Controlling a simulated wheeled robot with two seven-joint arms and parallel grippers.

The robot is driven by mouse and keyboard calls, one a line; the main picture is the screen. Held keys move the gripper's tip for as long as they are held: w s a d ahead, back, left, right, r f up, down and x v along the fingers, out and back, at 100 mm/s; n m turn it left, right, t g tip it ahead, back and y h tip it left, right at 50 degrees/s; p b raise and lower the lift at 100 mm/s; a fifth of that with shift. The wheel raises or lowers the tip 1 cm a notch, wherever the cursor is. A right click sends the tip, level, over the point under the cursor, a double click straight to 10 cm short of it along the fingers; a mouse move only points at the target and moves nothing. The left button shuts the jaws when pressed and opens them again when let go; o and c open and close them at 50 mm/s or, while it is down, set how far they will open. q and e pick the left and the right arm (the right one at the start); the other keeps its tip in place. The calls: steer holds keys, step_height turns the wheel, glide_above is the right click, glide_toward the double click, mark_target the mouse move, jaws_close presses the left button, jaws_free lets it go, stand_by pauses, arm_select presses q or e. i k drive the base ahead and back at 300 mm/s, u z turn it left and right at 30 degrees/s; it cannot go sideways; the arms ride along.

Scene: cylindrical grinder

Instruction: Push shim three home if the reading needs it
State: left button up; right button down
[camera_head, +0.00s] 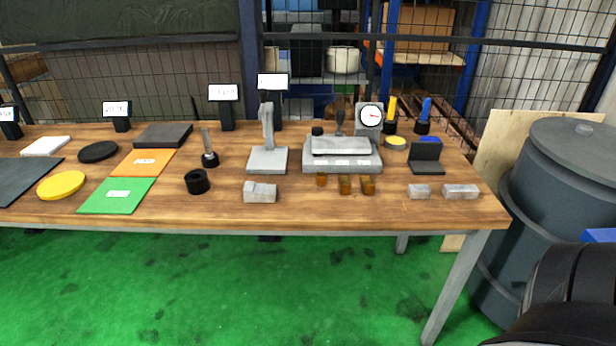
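A grey grinder-like fixture (313,165) with a pale block on top stands at the back right of the wooden table. Three small amber-brown shims are at its front edge: a left one (321,179), a middle one (345,185) and a right one (368,186). The left shim sits slightly farther back in the picture than the other two. Their labels are too small to read, so I cannot tell their numbers. A round white dial gauge (371,116) with a red needle stands behind the fixture; its value is unreadable. Neither of my grippers is in view.
Metal blocks (461,191) lie at the front right, and a notched block (260,192) at the front middle. A grey stand (268,160) is left of the fixture. Yellow (391,115) and blue-handled (424,115) tools stand behind it. A dark bin (565,200) is beyond the table's right end.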

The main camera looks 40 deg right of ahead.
mark_target(368, 186)
steer(key=z, duration=0.05)
steer(key=i, duration=0.95)
steer(key=z, duration=1.1)
steer(key=i, duration=0.4)
steer(key=z, duration=0.3)
